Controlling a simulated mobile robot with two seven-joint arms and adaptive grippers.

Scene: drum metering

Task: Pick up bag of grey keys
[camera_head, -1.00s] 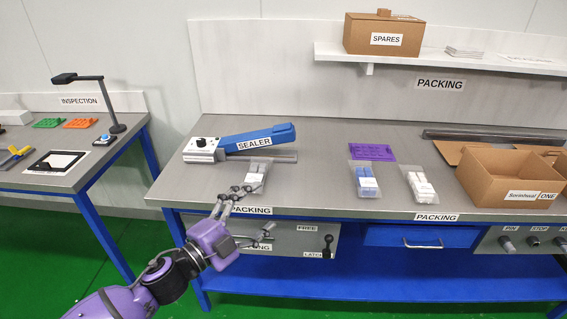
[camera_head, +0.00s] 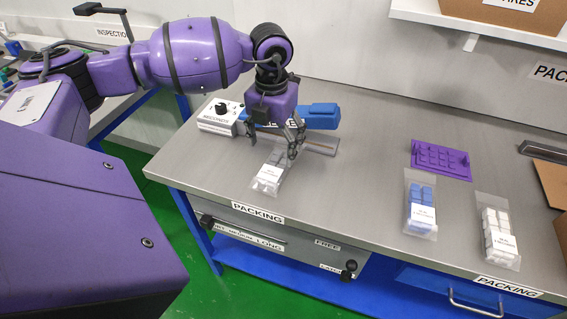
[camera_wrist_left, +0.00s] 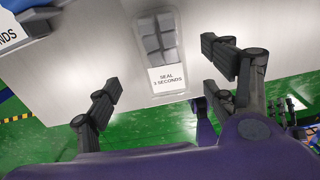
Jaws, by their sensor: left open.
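The bag of grey keys (camera_head: 269,177) lies on the packing table in front of the sealer. It is a clear bag with a white label. In the left wrist view the bag (camera_wrist_left: 158,45) shows grey keys and a label reading "SEAL 3 SECONDS". My left gripper (camera_head: 272,145) points down above the bag, its fingers partly covering the far end of the bag in the head view. In the left wrist view my left gripper (camera_wrist_left: 160,85) is open, with a finger to each side of the bag and clear of it. My right gripper is not in view.
The blue and grey sealer (camera_head: 318,116) stands just behind the bag. A bag of blue keys (camera_head: 421,208), a bag of white keys (camera_head: 498,238) and a purple tray (camera_head: 440,160) lie to the right. The table between is clear.

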